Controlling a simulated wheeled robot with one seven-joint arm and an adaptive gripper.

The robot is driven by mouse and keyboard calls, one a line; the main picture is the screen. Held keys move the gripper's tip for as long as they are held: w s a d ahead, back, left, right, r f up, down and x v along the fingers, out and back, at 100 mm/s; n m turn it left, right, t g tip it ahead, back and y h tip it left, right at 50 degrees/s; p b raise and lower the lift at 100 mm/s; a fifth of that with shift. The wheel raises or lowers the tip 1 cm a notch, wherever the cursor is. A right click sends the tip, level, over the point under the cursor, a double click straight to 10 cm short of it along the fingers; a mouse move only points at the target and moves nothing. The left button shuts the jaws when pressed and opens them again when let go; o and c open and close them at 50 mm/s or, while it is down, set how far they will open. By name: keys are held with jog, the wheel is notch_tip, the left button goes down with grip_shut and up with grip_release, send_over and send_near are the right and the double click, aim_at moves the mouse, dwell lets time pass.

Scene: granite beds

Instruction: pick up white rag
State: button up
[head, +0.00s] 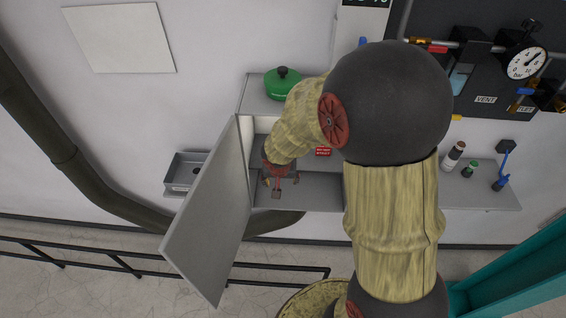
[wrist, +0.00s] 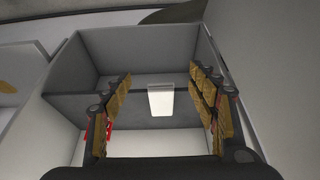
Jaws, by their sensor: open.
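A small white rectangular thing (wrist: 160,100), which looks like the white rag, shows inside the open grey cabinet (wrist: 130,48) in the wrist view. My gripper (wrist: 160,78) is open and empty, with its two tan-padded fingers on either side of the white thing in the picture. I cannot tell how far beyond the fingers it lies. In the head view my gripper (head: 280,186) reaches into the cabinet opening behind its door. The white thing cannot be made out there.
The cabinet door (head: 212,215) stands open to the left of my arm. A green pot (head: 283,84) sits on top of the cabinet. A grey tray (head: 187,172) is at left; bottles (head: 454,156) stand on a shelf at right.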

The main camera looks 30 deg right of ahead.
jog(key=w+d+p, duration=0.1)
jog(key=w, duration=0.1)
jog(key=w+d+p, duration=0.1)
jog(key=w, duration=0.1)
jog(key=w+d+p, duration=0.1)
jog(key=d, duration=0.1)
jog(key=shift+w+r, duration=0.15)
jog(key=shift+w, duration=0.25)
jog(key=shift+x, duration=1.15)
jog(key=shift+w+d+f, duration=0.1)
jog(key=shift+w+f, duration=0.1)
jog(key=shift+f, duration=0.3)
jog(key=shift+c, duration=0.9)
jog(key=c, duration=0.7)
jog(key=shift+r, duration=0.1)
jog(key=shift+c, duration=0.8)
